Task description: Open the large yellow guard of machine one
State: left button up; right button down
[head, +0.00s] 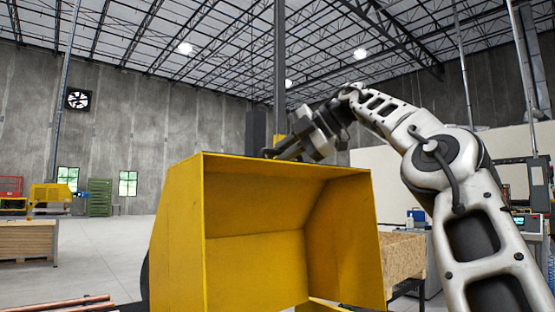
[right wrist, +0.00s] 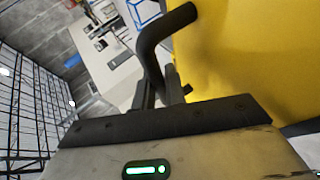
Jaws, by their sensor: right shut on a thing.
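The large yellow guard (head: 255,210) fills the lower middle of the head view, with its hollow inner side facing me. Its yellow outer face (right wrist: 245,60) is at the upper right of the right wrist view. A black bent handle (right wrist: 152,48) stands out beside that face. My right gripper (right wrist: 163,98) is shut on this handle. In the head view my right arm reaches over from the right, and the gripper (head: 272,152) is just above the guard's top edge, with its fingertips partly hidden. My left gripper is not in view.
A wooden box (head: 403,258) stands right of the guard. Copper tubes (head: 65,304) lie at the lower left edge. A wooden stack (head: 28,240) and a green cabinet (head: 100,197) are farther left, with open floor (head: 105,250) between. A grey post rises behind the guard.

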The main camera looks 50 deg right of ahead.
jog(key=shift+w+d+r, duration=0.1)
jog(key=shift+w, duration=0.3)
jog(key=c, duration=1.5)
grip_release()
jog(key=shift+o, duration=0.2)
jog(key=shift+s, duration=0.1)
jog(key=shift+v, duration=1.15)
jog(key=s+d+b, duration=0.1)
jog(key=s+d, duration=0.2)
jog(key=s, duration=0.9)
jog(key=shift+d+r, duration=0.2)
jog(key=shift+d, duration=0.15)
